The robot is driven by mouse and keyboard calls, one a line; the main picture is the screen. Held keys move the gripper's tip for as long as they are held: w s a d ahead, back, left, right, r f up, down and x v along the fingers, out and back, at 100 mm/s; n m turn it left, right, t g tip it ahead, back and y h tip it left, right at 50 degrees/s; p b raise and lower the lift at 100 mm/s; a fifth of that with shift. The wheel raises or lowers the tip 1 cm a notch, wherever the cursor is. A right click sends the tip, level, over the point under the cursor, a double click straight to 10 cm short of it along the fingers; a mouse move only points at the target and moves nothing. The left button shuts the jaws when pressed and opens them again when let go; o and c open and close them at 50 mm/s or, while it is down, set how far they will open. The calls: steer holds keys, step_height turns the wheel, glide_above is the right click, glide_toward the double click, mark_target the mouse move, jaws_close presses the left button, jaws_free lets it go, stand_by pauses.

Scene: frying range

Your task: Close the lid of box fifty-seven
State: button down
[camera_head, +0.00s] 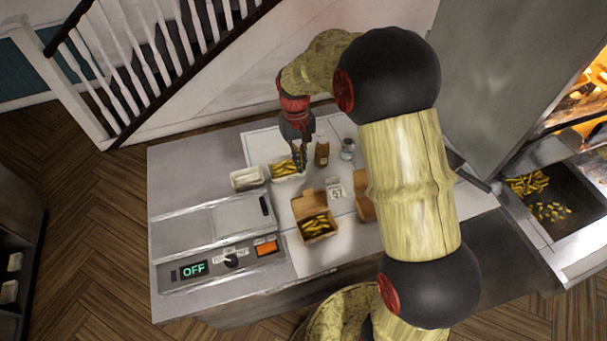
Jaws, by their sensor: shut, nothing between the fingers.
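A small white card reading 57 (336,190) stands on the counter between two brown cardboard boxes. The left box (303,234) has its lid raised at the back and chips inside. The right box (364,207) is mostly hidden behind my arm, so its lid and contents cannot be made out. Which box the card belongs to is not certain; it stands close by the left box's raised lid. My gripper (301,167) is shut and empty, pointing down by a white tub of chips (279,177), behind the left box and apart from it.
A brown sauce bottle (322,152) and a small shaker (347,149) stand right of my gripper. An empty white tub (246,178) is to the left. A control panel reading OFF (194,269) is at the front left. A chip bin (567,220) lies right.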

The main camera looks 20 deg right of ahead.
step_height(320, 180, down, 6)
steer(key=s, duration=0.2)
steer(key=shift+d+f, duration=0.15)
stand_by(0.6)
steer(key=shift+s, duration=0.2)
steer(key=shift+t, duration=0.3)
steer(key=shift+s+r+t, duration=0.25)
steer(key=shift+t, duration=0.05)
